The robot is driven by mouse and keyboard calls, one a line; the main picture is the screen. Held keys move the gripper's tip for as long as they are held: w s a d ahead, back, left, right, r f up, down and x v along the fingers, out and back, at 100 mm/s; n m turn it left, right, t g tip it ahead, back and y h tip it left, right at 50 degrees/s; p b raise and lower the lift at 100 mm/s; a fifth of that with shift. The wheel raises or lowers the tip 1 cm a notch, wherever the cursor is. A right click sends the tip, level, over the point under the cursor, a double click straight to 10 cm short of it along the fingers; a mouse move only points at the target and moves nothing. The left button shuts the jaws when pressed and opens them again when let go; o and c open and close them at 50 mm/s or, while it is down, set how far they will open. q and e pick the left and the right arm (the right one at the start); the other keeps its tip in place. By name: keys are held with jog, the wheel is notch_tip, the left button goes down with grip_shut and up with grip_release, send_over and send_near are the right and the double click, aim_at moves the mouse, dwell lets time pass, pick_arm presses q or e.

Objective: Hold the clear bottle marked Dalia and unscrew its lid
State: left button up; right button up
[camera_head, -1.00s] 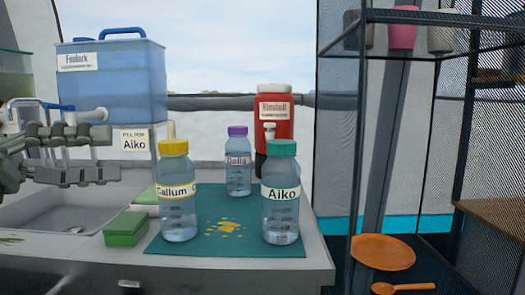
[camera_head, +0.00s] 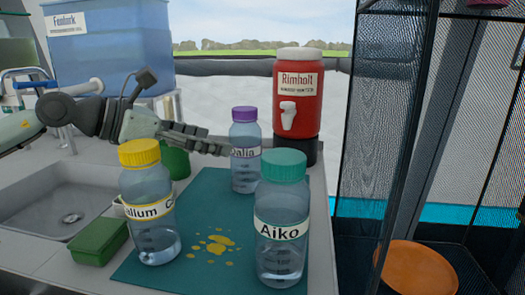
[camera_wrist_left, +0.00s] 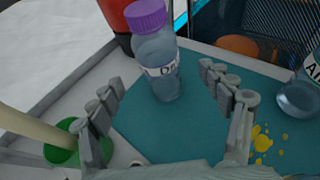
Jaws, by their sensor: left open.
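The clear bottle marked Dalia (camera_head: 245,168) stands upright at the back of the teal mat (camera_head: 212,208). Its purple lid (camera_head: 244,114) is on. My left gripper (camera_head: 212,143) reaches in from the left, just left of the bottle and behind the yellow-lidded bottle. In the left wrist view the Dalia bottle (camera_wrist_left: 160,75) stands ahead, past the open fingers (camera_wrist_left: 172,98), with nothing between them. My right gripper is not in view.
The Callum bottle (camera_head: 150,213) with a yellow lid and the Aiko bottle (camera_head: 281,232) with a teal lid stand nearer on the mat. A red Rimholt dispenser (camera_head: 298,95) is behind right. Yellow spots mark the mat.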

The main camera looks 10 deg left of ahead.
aim_at(232, 143)
pick_arm(q)
jog(key=shift+w+d, duration=0.55)
jog(key=shift+d, duration=0.05)
jog(key=shift+p+x, duration=0.35)
jog(key=shift+x, duration=0.9)
jog(key=shift+a+f+p+x, duration=0.1)
jog(key=shift+f+p+x, duration=0.15)
jog(key=shift+x, duration=0.95)
jog(key=shift+a+f+p+x, duration=0.1)
jog(key=shift+a+p+x, duration=0.1)
jog(key=shift+x, duration=0.95)
jog(key=shift+d, duration=0.1)
jog(key=c, duration=1.4)
jog(key=shift+o, duration=0.2)
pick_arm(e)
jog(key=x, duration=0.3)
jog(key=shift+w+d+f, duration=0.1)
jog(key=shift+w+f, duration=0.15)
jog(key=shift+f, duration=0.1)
pick_arm(q)
jog(key=shift+r, duration=0.1)
